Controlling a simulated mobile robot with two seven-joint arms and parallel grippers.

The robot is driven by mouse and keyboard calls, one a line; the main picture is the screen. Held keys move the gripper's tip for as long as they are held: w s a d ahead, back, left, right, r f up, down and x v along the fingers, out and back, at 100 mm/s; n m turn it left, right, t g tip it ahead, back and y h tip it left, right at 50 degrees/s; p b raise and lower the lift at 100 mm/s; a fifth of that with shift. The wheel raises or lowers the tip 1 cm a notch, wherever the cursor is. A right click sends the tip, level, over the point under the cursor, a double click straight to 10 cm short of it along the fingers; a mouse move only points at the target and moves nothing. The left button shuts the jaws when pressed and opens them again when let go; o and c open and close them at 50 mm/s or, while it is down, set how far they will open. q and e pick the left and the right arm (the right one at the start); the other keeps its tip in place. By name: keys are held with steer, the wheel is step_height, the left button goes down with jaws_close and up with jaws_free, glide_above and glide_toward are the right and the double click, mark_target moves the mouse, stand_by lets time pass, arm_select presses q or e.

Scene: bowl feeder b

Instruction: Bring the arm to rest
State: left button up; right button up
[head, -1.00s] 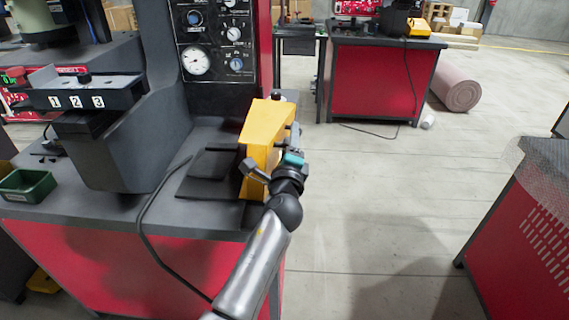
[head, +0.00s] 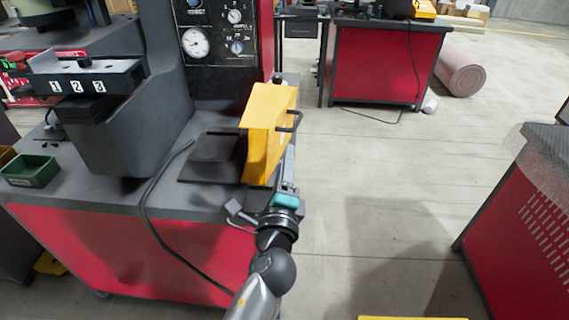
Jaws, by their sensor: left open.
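My left gripper (head: 283,178) is at the front right corner of the near workbench (head: 110,197), just in front of and below a yellow box-shaped unit (head: 266,125) with a dark handle. The gripper is open, with nothing seen in it. Its fingertips partly overlap the unit's lower edge in the picture; I cannot tell whether they touch it. My left arm comes up from the bottom edge, with a teal band near the wrist. My right gripper is not in view.
A black machine with a gauge panel (head: 218,32) and a numbered block (head: 88,80) stands on the bench. A green bin (head: 31,171) sits at left. A black cable (head: 150,205) hangs over the front edge. Open floor (head: 400,185) lies right, before another red bench (head: 520,220).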

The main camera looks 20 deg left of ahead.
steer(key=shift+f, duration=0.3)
